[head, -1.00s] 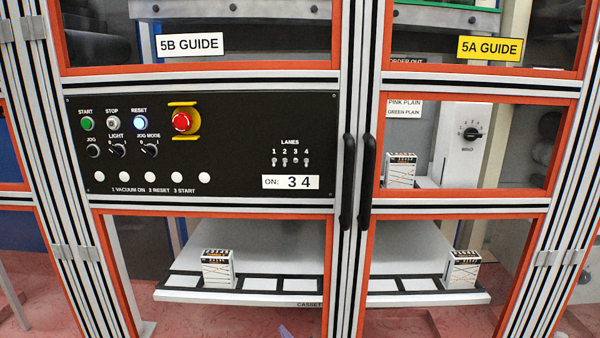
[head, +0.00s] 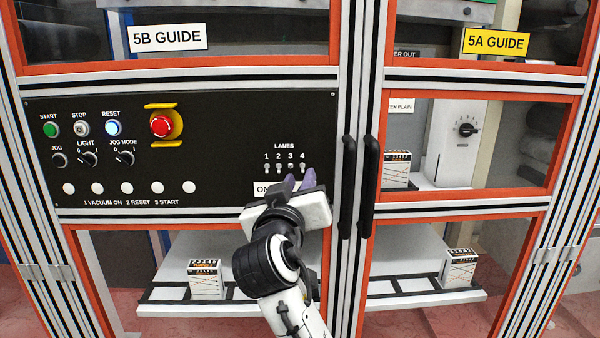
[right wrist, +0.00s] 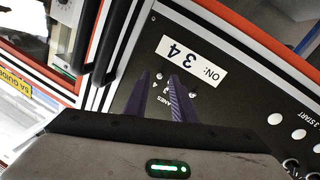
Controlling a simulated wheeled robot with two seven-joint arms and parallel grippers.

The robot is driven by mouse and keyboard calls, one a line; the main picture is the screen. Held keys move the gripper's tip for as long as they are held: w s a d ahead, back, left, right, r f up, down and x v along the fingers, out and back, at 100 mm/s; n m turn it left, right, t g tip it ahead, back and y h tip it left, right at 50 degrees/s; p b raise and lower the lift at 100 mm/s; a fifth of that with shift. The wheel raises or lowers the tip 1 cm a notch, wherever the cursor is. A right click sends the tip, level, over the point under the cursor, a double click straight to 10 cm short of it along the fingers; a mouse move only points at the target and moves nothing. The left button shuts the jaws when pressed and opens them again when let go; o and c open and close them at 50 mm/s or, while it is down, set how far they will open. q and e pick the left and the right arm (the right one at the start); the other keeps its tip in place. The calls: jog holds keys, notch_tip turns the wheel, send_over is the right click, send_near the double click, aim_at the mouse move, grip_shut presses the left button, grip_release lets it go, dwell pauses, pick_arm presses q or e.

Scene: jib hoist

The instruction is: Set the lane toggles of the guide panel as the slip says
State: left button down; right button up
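The black guide panel (head: 215,120) carries a row of small lane toggles (head: 290,168) numbered 1 to 4 under "LANES". Their up or down positions are too small to tell surely. The white slip (head: 261,188) below them is partly hidden by my right gripper in the head view. In the right wrist view the slip (right wrist: 192,62) reads "ON: 3 4", upside down. My right gripper (head: 299,182) has its purple fingers apart, just below the toggles at lanes 3 and 4. Contact with a toggle cannot be told. My left gripper is out of view.
Left on the panel are START (head: 51,129), STOP and RESET buttons, knobs and a red emergency button (head: 161,126). Black door handles (head: 368,187) stand out right of the panel. Below, a pale shelf (head: 160,300) holds striped boxes (head: 205,280).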

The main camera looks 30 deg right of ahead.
aim_at(303, 169)
jog(key=shift+x, duration=1.1)
grip_shut()
